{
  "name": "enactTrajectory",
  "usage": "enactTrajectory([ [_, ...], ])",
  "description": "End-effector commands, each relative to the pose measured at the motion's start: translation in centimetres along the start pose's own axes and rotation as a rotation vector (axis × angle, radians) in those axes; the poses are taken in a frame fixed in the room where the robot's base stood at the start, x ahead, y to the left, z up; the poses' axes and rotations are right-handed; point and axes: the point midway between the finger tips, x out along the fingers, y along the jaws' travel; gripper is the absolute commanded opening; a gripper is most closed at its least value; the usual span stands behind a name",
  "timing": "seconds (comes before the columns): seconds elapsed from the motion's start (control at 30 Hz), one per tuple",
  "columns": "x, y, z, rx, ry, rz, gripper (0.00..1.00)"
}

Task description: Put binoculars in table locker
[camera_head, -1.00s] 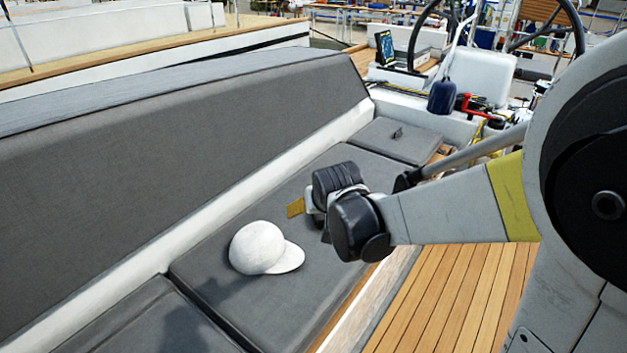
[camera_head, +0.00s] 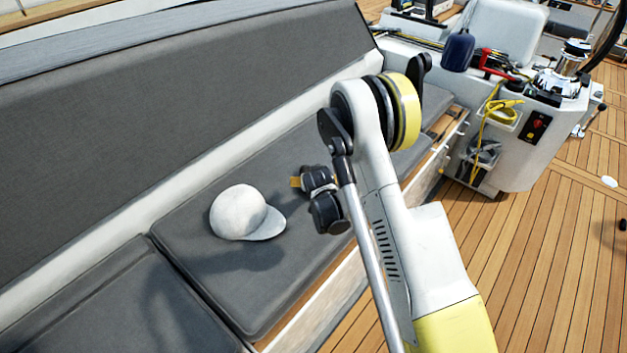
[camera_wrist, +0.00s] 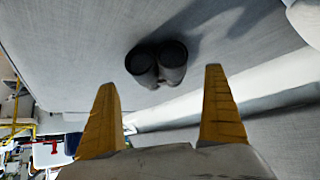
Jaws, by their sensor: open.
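The binoculars (camera_wrist: 157,64) are dark, with two round barrel ends facing the wrist camera. They rest on the grey seat cushion in the wrist view. My gripper (camera_wrist: 160,76) is open and empty. Its two yellow fingers are spread apart, with the binoculars beyond and between the tips in the picture. In the head view my gripper (camera_head: 296,182) is low over the seat cushion, right of a white cap. I cannot make out the binoculars there; my arm hides part of the cushion. I cannot identify the table locker in either view.
The white cap (camera_head: 243,213) lies on the seat cushion (camera_head: 215,278). The grey backrest (camera_head: 180,110) rises behind. A white console (camera_head: 520,150) with a yellow rope (camera_head: 492,118) and a winch (camera_head: 566,62) stands at right. The wooden deck (camera_head: 545,260) is clear at lower right.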

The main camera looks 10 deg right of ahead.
Motion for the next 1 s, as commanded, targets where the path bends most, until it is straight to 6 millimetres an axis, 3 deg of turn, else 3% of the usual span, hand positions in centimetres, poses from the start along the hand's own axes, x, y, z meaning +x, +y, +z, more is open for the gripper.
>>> enactTrajectory([
  [0.03,1.1,0.0,0.2,0.0,0.0,0.0,1.0],
  [0.27,3.1,0.0,0.1,0.001,0.0,0.0,1.0],
  [0.5,6.8,0.0,0.0,0.001,0.0,0.0,1.0],
  [0.73,7.0,0.0,-0.2,0.0,0.0,0.0,1.0],
  [0.77,7.0,0.0,-0.2,0.0,0.0,0.0,0.97],
  [0.93,7.0,0.0,-0.3,0.0,0.0,0.0,0.45],
  [1.0,7.0,0.0,-0.3,0.0,0.0,0.0,0.41],
])
